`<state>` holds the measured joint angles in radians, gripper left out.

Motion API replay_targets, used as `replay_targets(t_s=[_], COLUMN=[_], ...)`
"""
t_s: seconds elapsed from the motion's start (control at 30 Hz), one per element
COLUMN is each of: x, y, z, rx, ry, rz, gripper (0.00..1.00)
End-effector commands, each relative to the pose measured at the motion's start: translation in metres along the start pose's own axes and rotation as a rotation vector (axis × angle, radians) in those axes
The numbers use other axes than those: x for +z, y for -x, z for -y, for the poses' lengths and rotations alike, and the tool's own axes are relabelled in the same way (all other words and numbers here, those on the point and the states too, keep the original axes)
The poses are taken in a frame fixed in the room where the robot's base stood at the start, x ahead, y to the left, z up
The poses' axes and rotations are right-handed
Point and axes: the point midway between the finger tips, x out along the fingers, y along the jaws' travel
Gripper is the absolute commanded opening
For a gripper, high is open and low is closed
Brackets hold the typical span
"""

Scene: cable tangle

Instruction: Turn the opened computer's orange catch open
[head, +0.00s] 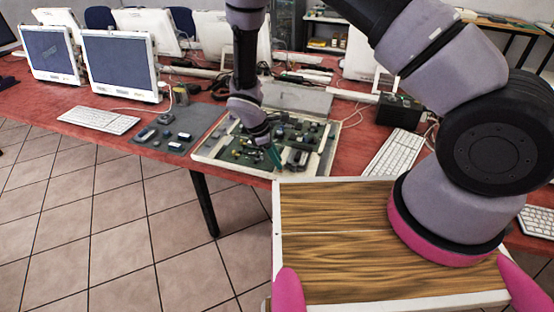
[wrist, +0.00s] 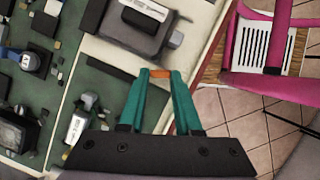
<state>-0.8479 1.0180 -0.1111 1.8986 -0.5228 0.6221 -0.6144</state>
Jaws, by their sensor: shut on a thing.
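The opened computer (head: 206,156) lies flat on the red table, a pale-rimmed case with green circuit boards inside. It also fills the left of the wrist view, where its pale rim (wrist: 213,22) runs up to the right. My gripper (head: 273,157) reaches down over its front right part. In the wrist view, the teal fingers of my gripper (wrist: 160,82) converge with their tips on the small orange catch (wrist: 161,73) near the rim. The gripper is shut on the catch, and the fingertips partly cover it. In the head view I cannot make out the catch.
A grey mat (head: 160,149) with small parts lies left of the computer. A white keyboard (head: 394,153) and a black box (head: 398,111) stand to its right. Monitors (head: 119,65) line the back left. The tiled floor (head: 120,215) in front is clear.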

Motion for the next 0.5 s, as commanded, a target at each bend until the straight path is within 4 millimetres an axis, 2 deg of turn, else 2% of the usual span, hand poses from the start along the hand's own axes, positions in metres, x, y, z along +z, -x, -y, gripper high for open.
replay_targets(t_s=[0.2, 0.5], x=[0.0002, 0.0007], y=[-0.0003, -0.0007], z=[-0.0028, -0.0037], rx=[-0.065, -0.121], ry=[-0.158, -0.293], rz=[-0.001, 0.0], gripper=[0.0, 0.0])
